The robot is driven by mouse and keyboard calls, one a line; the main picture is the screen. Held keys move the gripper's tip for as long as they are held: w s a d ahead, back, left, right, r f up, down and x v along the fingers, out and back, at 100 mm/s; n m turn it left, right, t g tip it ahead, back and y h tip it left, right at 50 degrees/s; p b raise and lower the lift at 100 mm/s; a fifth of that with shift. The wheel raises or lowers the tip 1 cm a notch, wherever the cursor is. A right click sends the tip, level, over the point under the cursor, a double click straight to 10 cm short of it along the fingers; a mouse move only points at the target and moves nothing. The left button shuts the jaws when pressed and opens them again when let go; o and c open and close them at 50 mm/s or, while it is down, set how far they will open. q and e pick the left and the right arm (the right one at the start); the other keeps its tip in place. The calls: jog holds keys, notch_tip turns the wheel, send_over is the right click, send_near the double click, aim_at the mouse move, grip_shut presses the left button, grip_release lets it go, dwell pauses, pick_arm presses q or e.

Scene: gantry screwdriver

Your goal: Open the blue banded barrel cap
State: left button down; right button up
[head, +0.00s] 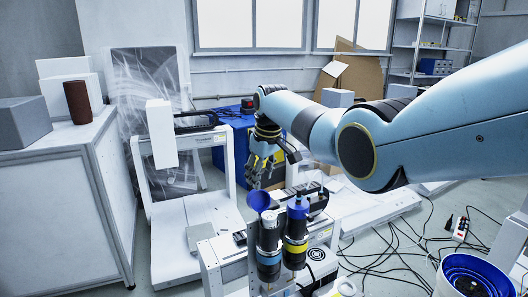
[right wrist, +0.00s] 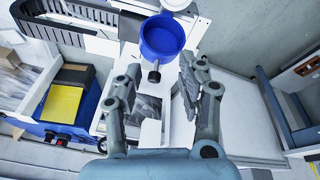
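Two dark barrels stand side by side on the gantry in the head view. The left barrel (head: 269,246) has a bluish band low on its body, and a round blue cap (head: 258,201) shows tilted at its upper left. The right barrel (head: 295,244) has a yellow band and a blue top. My right gripper (head: 259,180) hangs above and behind the blue cap, apart from it. In the right wrist view its fingers (right wrist: 157,82) are spread and empty, with a round blue cup-like part (right wrist: 162,37) and its dark stub just beyond them. My left gripper is out of view.
The white gantry frame (head: 224,170) stands behind and left of the barrels. A grey cabinet (head: 70,200) holds a brown cylinder (head: 77,102) at left. A blue bin (head: 465,277) and loose cables (head: 395,245) lie at right.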

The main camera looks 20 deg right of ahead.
jog(key=v, duration=0.9)
jog(key=shift+r, duration=0.25)
jog(key=shift+c, duration=0.2)
